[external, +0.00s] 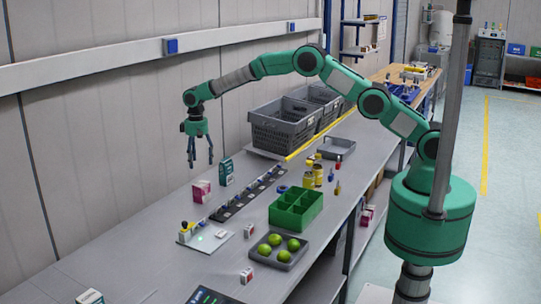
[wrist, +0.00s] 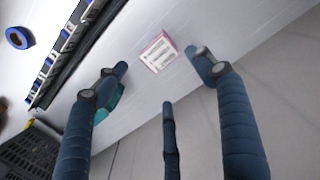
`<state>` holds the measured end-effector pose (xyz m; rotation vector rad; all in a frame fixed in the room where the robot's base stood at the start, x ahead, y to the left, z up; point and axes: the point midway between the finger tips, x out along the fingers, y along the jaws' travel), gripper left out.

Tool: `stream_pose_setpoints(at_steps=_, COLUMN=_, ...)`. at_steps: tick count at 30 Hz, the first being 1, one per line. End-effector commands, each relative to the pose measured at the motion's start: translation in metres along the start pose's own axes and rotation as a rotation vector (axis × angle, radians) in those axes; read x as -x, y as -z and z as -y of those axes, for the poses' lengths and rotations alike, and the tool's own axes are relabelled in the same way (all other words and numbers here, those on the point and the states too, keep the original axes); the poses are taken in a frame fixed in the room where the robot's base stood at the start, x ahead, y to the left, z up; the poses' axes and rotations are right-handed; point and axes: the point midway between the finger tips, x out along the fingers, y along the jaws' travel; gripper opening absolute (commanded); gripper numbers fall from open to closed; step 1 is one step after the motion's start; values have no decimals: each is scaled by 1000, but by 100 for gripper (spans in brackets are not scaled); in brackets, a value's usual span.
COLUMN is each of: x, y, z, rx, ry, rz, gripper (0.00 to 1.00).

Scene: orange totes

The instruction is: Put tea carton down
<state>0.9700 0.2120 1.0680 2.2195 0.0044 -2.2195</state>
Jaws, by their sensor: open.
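My gripper (external: 200,162) is open and empty, raised above the far side of the grey table near the wall. Its spread fingers also show in the wrist view (wrist: 158,64). A pink and white carton (external: 201,191) stands on the table below the gripper, and it shows between the fingertips in the wrist view (wrist: 158,51), apart from them. A teal carton (external: 226,171) stands just behind and right of it; in the wrist view it is partly hidden by the left finger. I cannot tell from the labels which one is the tea carton.
A black strip with small parts (external: 245,196) runs beside the cartons. A green divided bin (external: 296,212), a tray of green fruit (external: 279,260) and grey crates (external: 280,128) stand on the table. Free table surface lies left of the pink carton.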

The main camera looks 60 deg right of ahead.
Motion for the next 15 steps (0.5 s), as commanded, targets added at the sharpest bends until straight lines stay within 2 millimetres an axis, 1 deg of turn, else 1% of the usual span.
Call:
stream_pose_setpoints(at_steps=4, x=14, y=-3, z=-4, rx=-1, ry=2, rz=-8, gripper=69)
stream_pose_setpoints(at_steps=8, x=39, y=-10, z=-11, rx=-1, ry=4, rz=-21, gripper=69)
stream_pose_setpoints(at_steps=11, x=64, y=-18, z=-18, rx=-1, ry=7, rz=-34, gripper=69)
stream_pose_setpoints(at_steps=15, x=104, y=-36, z=-31, rx=-2, ry=11, rz=-56, gripper=69)
